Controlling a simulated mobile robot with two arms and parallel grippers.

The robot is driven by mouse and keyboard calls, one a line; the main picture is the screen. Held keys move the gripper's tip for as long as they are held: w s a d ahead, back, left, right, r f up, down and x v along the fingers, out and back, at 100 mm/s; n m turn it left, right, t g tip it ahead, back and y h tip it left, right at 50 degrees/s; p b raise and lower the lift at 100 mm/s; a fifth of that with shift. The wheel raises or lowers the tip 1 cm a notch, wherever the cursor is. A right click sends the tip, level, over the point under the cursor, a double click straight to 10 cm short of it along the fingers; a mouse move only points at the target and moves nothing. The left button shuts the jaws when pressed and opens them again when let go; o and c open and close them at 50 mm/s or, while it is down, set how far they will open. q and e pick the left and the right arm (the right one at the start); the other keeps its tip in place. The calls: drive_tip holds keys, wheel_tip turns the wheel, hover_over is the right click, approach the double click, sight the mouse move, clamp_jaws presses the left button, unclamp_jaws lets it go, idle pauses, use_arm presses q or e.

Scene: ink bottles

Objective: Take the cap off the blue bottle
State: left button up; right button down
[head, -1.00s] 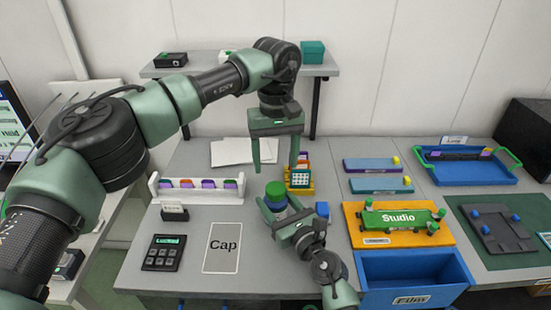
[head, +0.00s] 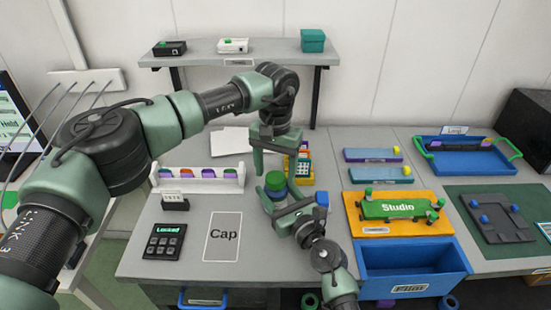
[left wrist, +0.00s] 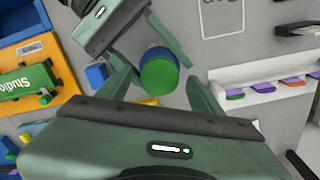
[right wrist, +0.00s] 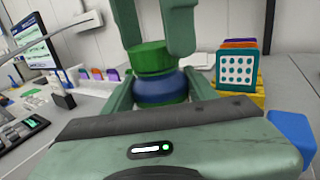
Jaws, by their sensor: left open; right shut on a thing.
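The blue bottle (right wrist: 160,88) stands upright with its green cap (right wrist: 149,57) on top. In the head view the cap (head: 275,181) shows above my right gripper. My right gripper (head: 278,200) is shut on the bottle's body, one finger on each side. My left gripper (head: 274,172) points down from above, open, with its fingers at either side of the cap. In the left wrist view the cap (left wrist: 159,75) lies between the spread fingers, with a visible gap. Part of the bottle is hidden by the cap and the right gripper.
A grey mat labelled "Cap" (head: 222,218) lies bare left of the bottle. A keypad (head: 162,242) and a white rack (head: 198,184) lie farther left. A yellow holder with cards (head: 304,168) stands close behind the bottle. A blue bin (head: 410,274) is at front right.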

use_arm(q)
drive_tip(key=shift+f, duration=0.5)
drive_tip(key=shift+c, duration=0.4)
